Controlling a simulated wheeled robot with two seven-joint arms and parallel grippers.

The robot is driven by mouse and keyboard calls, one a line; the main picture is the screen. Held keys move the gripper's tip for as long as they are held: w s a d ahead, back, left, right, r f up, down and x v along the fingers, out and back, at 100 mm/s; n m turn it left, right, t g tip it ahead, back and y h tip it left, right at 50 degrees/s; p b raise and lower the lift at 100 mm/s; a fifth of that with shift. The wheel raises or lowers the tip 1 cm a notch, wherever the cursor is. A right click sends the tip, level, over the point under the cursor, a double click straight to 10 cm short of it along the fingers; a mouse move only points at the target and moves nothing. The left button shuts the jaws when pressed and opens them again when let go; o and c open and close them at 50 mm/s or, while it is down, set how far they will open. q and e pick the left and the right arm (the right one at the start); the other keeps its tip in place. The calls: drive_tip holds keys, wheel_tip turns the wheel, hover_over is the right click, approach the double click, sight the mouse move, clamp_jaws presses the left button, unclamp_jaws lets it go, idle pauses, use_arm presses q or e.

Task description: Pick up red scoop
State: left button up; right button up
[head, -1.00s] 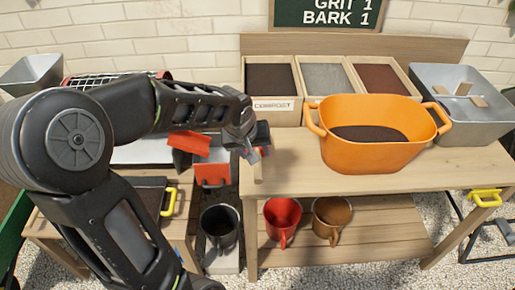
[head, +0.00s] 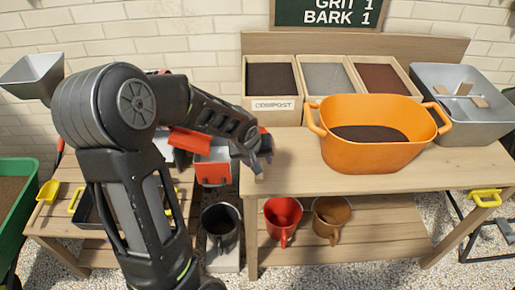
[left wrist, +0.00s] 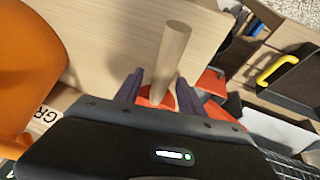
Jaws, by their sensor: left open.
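The red scoop shows in the left wrist view as a wooden handle (left wrist: 172,55) with a red part (left wrist: 155,101) at its base. My left gripper (left wrist: 159,88) is open, with a dark finger on each side of the handle's lower end. In the head view my left gripper (head: 257,158) is at the left end of the wooden bench, where it and my arm hide most of the scoop. A bit of red (head: 264,131) shows beside the gripper. Contact between fingers and handle cannot be told. My right gripper is not in view.
An orange tub (head: 372,155) with dark soil stands right of the gripper on the bench (head: 290,165). Material bins (head: 272,104) stand behind it. Black (head: 220,226), red (head: 283,220) and brown (head: 332,219) mugs are below. Red-edged containers (head: 213,168) lie left of the gripper.

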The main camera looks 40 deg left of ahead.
use_arm(q)
drive_tip(key=shift+f, duration=0.1)
drive_tip(key=shift+c, duration=0.6)
clamp_jaws()
idle(1.1)
